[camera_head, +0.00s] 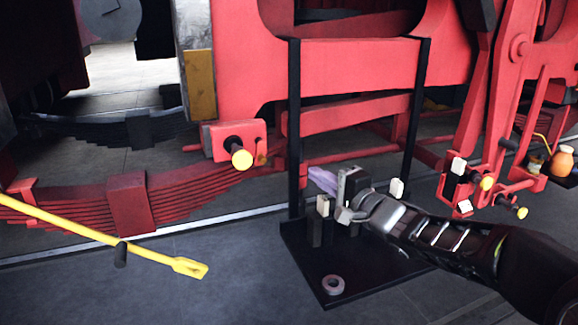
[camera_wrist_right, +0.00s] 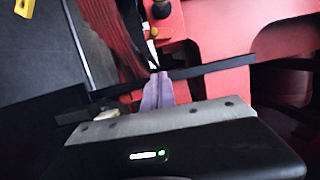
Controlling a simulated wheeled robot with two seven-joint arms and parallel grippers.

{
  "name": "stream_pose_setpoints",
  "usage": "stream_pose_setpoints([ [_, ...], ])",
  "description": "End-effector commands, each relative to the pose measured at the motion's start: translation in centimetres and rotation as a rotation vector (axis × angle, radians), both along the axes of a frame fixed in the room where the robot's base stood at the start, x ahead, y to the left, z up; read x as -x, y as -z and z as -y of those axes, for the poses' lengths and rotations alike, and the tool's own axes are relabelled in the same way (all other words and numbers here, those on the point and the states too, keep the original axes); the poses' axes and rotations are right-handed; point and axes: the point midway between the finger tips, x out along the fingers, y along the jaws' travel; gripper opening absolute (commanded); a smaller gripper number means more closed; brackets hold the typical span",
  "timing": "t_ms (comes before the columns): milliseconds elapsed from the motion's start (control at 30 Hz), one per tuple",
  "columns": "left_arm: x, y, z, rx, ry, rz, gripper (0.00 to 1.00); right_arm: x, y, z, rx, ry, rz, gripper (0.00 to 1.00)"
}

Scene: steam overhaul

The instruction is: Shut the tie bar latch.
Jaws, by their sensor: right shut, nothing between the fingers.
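I cannot tell for certain which part is the tie bar latch. A red block with a yellow-tipped pin (camera_head: 241,158) sits on the red frame, left of the black posts. More yellow-tipped pins (camera_head: 486,183) and pale-capped black pieces show on the red rods at the right. My right gripper (camera_head: 342,203) is shut and empty above the black tray (camera_head: 361,288), beside small pale-topped black blocks (camera_head: 314,229). My left gripper is not in view.
Two black posts (camera_head: 294,130) rise from the tray in front of the red frame (camera_head: 350,65). A grey ring (camera_head: 333,285) lies on the tray. A yellow bar (camera_head: 90,232) reaches in from the left. An orange jar (camera_head: 562,162) stands far right. Floor at front left is clear.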

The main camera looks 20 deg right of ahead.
Motion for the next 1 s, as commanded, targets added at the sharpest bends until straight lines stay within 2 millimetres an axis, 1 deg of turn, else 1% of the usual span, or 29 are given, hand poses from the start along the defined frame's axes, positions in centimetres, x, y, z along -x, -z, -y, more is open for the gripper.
stream_pose_setpoints([
  [167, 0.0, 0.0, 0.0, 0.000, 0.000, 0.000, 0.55, -1.3, 0.0, -0.3, 0.000, 0.000, 0.000, 0.00],
  [267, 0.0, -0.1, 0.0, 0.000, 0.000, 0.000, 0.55, -2.7, 0.0, -0.7, -0.001, -0.002, -0.001, 0.00],
  [633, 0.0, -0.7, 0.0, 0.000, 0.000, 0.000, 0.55, -9.8, -0.1, -2.5, -0.002, -0.003, 0.000, 0.00],
  [700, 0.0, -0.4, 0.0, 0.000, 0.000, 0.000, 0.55, -9.6, 0.0, -3.8, -0.001, -0.004, 0.002, 0.00],
  [800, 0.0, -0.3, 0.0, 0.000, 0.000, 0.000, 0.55, -9.6, -0.1, -5.1, -0.001, -0.002, 0.001, 0.00],
  [900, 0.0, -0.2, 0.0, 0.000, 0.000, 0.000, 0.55, -9.6, -0.2, -6.0, 0.000, -0.002, 0.002, 0.00],
  [1000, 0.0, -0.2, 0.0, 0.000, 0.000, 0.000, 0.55, -9.6, -0.1, -6.3, 0.000, 0.000, 0.001, 0.00],
])
